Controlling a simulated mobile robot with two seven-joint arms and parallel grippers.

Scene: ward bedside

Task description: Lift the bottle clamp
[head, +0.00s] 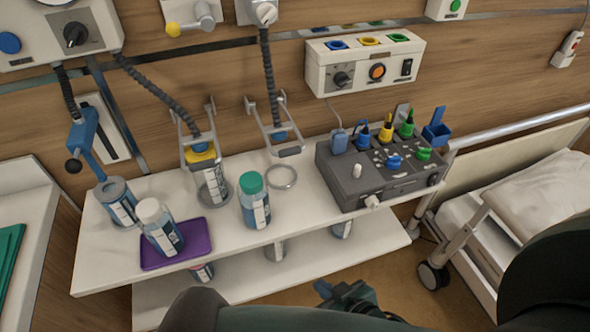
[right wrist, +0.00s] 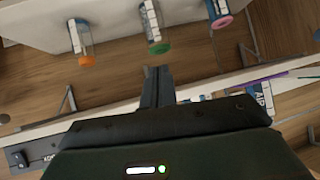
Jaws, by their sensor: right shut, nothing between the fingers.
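Two metal clamp frames hang on the wall below dark corrugated hoses. The left clamp (head: 186,150) has a yellow part and a clear bottle (head: 213,187) under it. The right clamp (head: 261,120) has a blue part and no bottle in it; I cannot tell which one the task names. My right gripper (head: 326,290) is low in front of the shelf unit, well below and apart from both clamps. In the right wrist view its fingers (right wrist: 157,74) are shut together with nothing between them. My left gripper is not in view.
A white shelf (head: 110,255) carries a green-capped bottle (head: 255,201), a purple tray (head: 199,247) with a white-capped bottle (head: 160,228), a metal ring (head: 281,177) and a grey device (head: 362,185). Several capped bottles, one green-capped (right wrist: 155,35), are near my right fingers. A bed (head: 540,185) stands right.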

